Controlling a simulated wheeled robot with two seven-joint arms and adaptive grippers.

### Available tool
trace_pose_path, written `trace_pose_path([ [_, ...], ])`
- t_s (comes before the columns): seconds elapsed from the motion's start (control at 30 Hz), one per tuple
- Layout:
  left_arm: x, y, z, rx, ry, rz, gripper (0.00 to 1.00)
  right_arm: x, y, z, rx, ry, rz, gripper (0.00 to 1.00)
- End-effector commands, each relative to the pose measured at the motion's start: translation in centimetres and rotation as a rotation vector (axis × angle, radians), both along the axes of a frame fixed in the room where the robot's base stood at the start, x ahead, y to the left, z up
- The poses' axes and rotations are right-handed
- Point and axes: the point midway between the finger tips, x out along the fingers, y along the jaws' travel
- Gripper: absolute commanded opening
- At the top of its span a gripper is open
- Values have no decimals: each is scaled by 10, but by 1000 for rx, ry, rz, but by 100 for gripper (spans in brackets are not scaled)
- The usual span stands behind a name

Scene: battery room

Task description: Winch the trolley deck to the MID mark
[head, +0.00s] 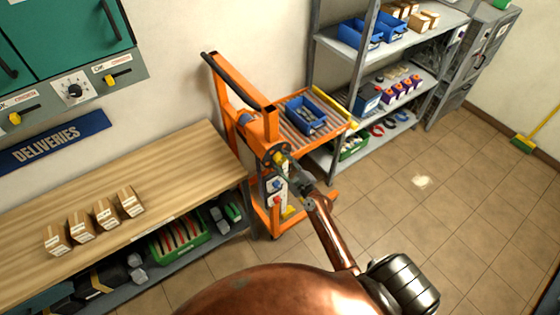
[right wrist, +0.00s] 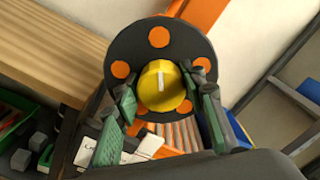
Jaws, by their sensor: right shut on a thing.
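The orange trolley (head: 262,125) stands at the end of the wooden bench. Its roller deck (head: 290,112) carries a blue bin (head: 306,114) and sits beside the shelf. A dark winch disc (head: 268,152) is on the trolley's near side; the right wrist view shows the disc (right wrist: 160,45) with orange round spots. A yellow knob (right wrist: 165,87) with a white line stands out from it. My right gripper (head: 290,168) is shut on the knob, its green-padded fingers (right wrist: 165,100) on either side. I cannot make out a MID mark. My left gripper is not in view.
The bench (head: 190,165) bears several small cartons, with a green crate (head: 180,240) below. A grey shelf unit (head: 345,75) with bins stands close behind the trolley.

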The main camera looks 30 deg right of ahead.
Motion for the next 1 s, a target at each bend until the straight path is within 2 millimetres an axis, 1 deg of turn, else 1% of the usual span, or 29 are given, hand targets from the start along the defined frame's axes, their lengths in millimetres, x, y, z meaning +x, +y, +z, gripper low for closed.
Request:
trace_pose_path([
  [0.47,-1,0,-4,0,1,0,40,0,2,-3,-454,-34,3,14],
  [1.0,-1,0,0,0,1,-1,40,0,2,-5,-965,-75,2,14],
])
